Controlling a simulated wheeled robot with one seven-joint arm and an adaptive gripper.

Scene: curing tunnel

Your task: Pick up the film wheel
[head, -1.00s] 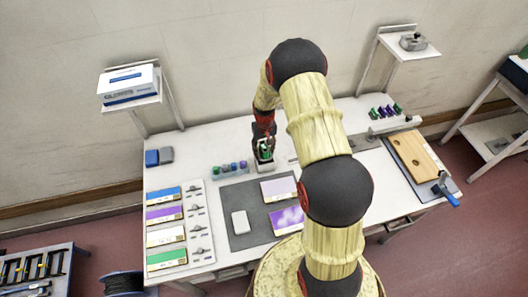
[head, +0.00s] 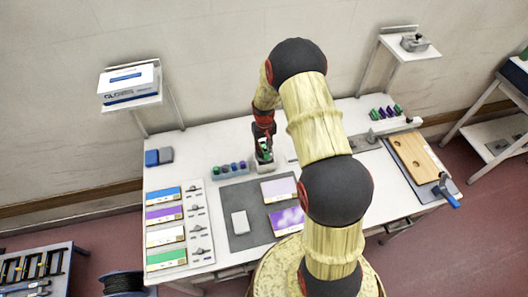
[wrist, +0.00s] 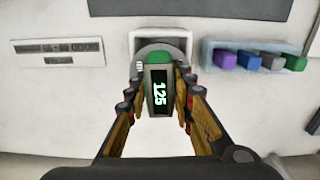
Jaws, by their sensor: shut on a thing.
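The film wheel, as I take it, is a small grey rounded device with a green part and a dark display reading 125 (wrist: 159,92). My gripper (wrist: 158,82) is shut on it, with one finger on each side of the display. A white holder (wrist: 161,37) shows just beyond the device in the wrist view. Whether the device still touches the holder cannot be told. In the head view my gripper (head: 264,142) is low over the back of the white table, with a bit of green between its fingers. The fingers hide the device's sides.
A rack of coloured blocks (head: 230,169) stands close left of the gripper. A dark mat (head: 243,215) with panels lies in front. A wooden board (head: 417,157) and a row of coloured pieces are at right. Wall shelves hold a box (head: 129,82) and a grey device (head: 415,41).

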